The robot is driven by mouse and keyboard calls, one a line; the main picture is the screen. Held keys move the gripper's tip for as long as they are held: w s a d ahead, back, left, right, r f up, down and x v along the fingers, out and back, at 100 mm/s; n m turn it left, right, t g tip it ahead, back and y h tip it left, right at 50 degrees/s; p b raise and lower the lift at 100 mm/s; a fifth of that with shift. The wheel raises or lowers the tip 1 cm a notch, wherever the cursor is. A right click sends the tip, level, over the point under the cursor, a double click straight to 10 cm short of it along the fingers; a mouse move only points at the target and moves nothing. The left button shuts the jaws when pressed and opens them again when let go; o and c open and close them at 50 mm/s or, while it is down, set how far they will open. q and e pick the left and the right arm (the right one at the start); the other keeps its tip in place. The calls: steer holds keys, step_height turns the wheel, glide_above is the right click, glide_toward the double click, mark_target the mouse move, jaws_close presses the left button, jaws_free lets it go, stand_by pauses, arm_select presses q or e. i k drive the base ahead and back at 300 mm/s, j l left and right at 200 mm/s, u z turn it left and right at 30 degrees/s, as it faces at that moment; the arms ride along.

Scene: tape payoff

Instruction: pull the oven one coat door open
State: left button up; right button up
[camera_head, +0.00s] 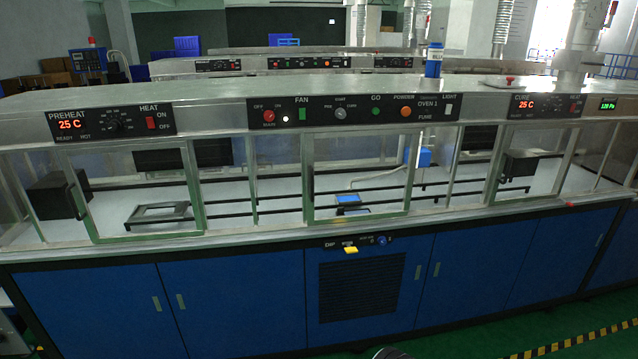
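Oven 1 is the long grey cabinet with glazed front doors that runs across the view. Its middle glazed door (358,218), with a green-edged frame, lies below the panel marked OVEN 1 (355,108); I take it as the coat door. A dark vertical handle (310,184) is on its left edge. The door looks shut, in line with the front. Through its glass I see a small blue-topped item (349,199) and dark rails.
A similar door (150,238) with a dark handle (75,201) stands at left under PREHEAT; another section is at right under CURE (545,105). Below are blue cupboards (240,305) and a yellow DIP knob (350,250). The green floor shows at lower right.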

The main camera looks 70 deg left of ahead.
mark_target(310, 137)
steer(key=u, duration=1.75)
